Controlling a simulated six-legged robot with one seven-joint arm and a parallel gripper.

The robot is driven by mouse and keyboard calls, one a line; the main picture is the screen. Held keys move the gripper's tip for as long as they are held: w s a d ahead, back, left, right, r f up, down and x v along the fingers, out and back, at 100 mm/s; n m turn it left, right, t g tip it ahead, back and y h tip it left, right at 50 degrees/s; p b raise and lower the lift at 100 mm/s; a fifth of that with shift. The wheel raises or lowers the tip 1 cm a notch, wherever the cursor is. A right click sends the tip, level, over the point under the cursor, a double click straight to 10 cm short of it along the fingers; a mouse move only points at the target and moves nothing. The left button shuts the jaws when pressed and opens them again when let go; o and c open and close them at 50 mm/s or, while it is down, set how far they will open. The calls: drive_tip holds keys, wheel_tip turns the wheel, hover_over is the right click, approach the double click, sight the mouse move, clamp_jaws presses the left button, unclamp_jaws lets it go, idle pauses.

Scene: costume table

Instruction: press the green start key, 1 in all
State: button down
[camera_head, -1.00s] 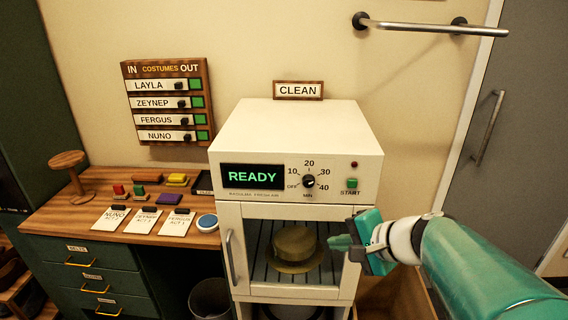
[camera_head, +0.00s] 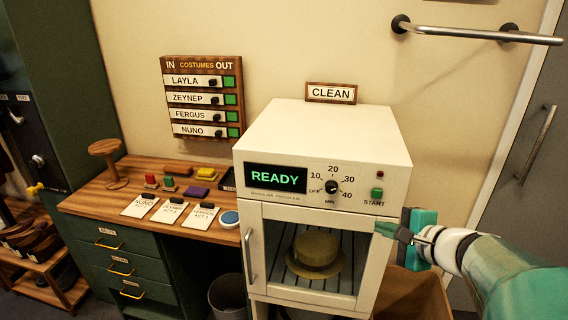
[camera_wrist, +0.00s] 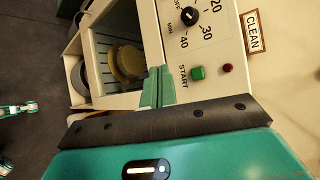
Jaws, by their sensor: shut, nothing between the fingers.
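The green start key (camera_head: 377,192) sits at the right of the white cabinet's (camera_head: 318,131) control panel, above the word START. It also shows in the wrist view (camera_wrist: 197,73), just right of my fingertips. My gripper (camera_head: 381,229) is shut and empty, in front of the cabinet's right side, below the key. In the wrist view, my green fingertips (camera_wrist: 157,86) are apart from the key in the picture. The display (camera_head: 276,178) reads READY. The dial (camera_head: 331,187) is left of the key.
A hat (camera_head: 317,250) sits behind the cabinet's closed glass door. A red lamp (camera_head: 380,174) is above the key. A wooden desk (camera_head: 83,203) with cards and coloured blocks stands at left. A metal rail (camera_head: 455,33) is on the wall at upper right.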

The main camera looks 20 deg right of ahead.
drive_tip(key=shift+d, duration=0.15)
approach(372, 197)
drive_tip(key=shift+a+f+x, duration=0.1)
drive_tip(key=shift+a+x, duration=0.1)
drive_tip(key=shift+x, duration=0.65)
drive_tip(key=shift+a+f+x, duration=0.1)
drive_tip(key=shift+a+x, duration=0.05)
drive_tip(key=shift+x, duration=0.7)
drive_tip(key=shift+a+x, duration=0.2)
drive_tip(key=shift+x, duration=0.65)
drive_tip(key=shift+w+d, duration=0.2)
drive_tip(key=shift+w+d, duration=0.3)
drive_tip(key=shift+w, duration=0.05)
idle(1.0)
drive_tip(key=shift+s+a, duration=0.1)
drive_tip(key=shift+s, duration=0.05)
drive_tip(key=shift+s+a, duration=0.4)
drive_tip(key=shift+s, duration=0.2)
drive_tip(key=shift+s+a, duration=0.75)
drive_tip(key=shift+s, duration=0.25)
drive_tip(key=shift+s+a, duration=0.7)
drive_tip(key=shift+s, duration=0.35)
